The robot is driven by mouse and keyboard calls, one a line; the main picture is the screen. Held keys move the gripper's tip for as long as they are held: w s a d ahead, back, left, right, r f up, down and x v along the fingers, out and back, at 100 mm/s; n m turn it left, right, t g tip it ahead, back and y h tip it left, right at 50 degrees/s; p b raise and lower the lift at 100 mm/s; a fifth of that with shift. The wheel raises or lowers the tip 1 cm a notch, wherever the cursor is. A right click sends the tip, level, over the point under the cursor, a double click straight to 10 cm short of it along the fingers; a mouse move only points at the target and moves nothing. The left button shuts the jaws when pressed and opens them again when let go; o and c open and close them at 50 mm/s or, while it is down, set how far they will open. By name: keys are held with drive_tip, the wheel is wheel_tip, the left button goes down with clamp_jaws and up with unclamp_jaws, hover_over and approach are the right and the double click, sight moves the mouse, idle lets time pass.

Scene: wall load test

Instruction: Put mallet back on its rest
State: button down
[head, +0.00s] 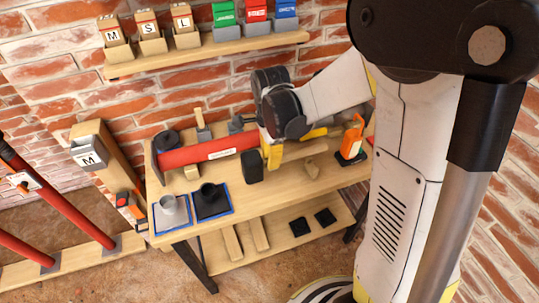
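The mallet has a black head (252,168) and a pale wooden handle (299,153) that points right. My gripper (272,156), with yellow fingers, is at the handle close beside the head and appears shut on it. The mallet is roughly level over the workbench, near the red cylinder. A small notched wooden block (312,168), which looks like the rest, stands on the bench below and near the handle's right end. Whether the handle touches it cannot be told from this angle. My arm hides part of the bench's back.
A red cylinder (195,156) lies along the wooden workbench (285,188). Grey (170,213) and black (211,201) fixtures stand on blue-edged mats at left. An orange tool (352,138) stands at right. A wall shelf (200,52) holds labelled boxes above.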

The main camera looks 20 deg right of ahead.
drive_tip(key=shift+w+f+b, duration=0.1)
drive_tip(key=shift+f+b, duration=1.7)
drive_tip(key=shift+f, duration=1)
drive_tip(key=shift+f+b, duration=0.8)
drive_tip(key=shift+f, duration=0.05)
drive_tip(key=c, duration=0.6)
unclamp_jaws()
drive_tip(key=shift+c, duration=0.2)
drive_tip(key=shift+r, duration=0.15)
wheel_tip(320, 180, up, 8)
drive_tip(key=p, duration=0.6)
